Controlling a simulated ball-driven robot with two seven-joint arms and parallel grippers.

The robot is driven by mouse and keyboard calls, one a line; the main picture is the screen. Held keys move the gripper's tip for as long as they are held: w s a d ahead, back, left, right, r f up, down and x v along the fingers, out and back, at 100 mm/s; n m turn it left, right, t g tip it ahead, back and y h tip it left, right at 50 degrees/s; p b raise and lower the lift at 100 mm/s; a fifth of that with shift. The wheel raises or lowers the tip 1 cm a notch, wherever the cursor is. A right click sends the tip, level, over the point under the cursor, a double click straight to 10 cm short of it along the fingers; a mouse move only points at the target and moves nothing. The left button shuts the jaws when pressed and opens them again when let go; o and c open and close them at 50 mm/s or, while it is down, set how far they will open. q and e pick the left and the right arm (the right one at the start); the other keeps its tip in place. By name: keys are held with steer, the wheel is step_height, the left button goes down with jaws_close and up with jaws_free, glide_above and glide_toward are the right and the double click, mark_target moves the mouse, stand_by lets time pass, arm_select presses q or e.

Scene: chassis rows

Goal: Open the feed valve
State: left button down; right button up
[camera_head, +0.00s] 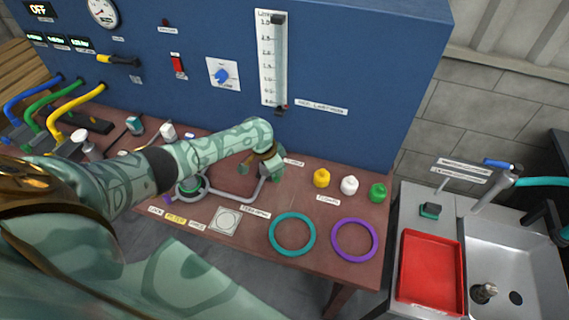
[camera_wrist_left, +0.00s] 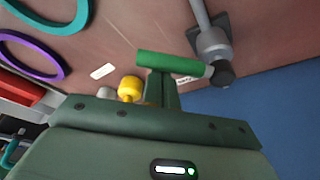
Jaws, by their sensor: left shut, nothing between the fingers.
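In the left wrist view, a green bar-shaped handle (camera_wrist_left: 172,63) joins a grey pipe fitting (camera_wrist_left: 213,45) with a dark end. I take it for the feed valve, but its label cannot be read. In the head view, the grey pipe (camera_head: 238,197) bends up towards my left gripper (camera_head: 272,166), whose arm hides much of the fitting. My left gripper is shut and empty, low over the bench by the blue panel. In the wrist view its fingers (camera_wrist_left: 162,90) overlap the handle's near side; I cannot tell whether they touch. My right gripper is not in view.
Yellow (camera_head: 321,178), white (camera_head: 349,185) and green (camera_head: 377,193) knobs stand right of the gripper. Teal (camera_head: 292,233) and purple (camera_head: 354,240) rings lie in front. The blue panel (camera_head: 355,65) rises behind. A red tray (camera_head: 432,272) sits beside a sink at right.

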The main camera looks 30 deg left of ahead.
arm_select(q)
steer(key=m, duration=0.1)
steer(key=s+a+m, duration=0.1)
steer(key=m, duration=0.1)
steer(key=shift+s+f+g+h, duration=0.1)
steer(key=shift+s+g+h, duration=0.2)
steer(key=m, duration=0.1)
steer(key=s+a+m+b, duration=0.1)
steer(key=shift+m+g+h, duration=0.3)
steer(key=shift+s+a+m+g, duration=0.3)
steer(key=shift+s+a+m, duration=0.15)
steer(key=shift+m, duration=0.55)
steer(key=shift+s+a+b, duration=0.15)
steer(key=shift+a+b, duration=0.1)
steer(key=shift+b, duration=0.05)
steer(key=shift+s+a, duration=0.1)
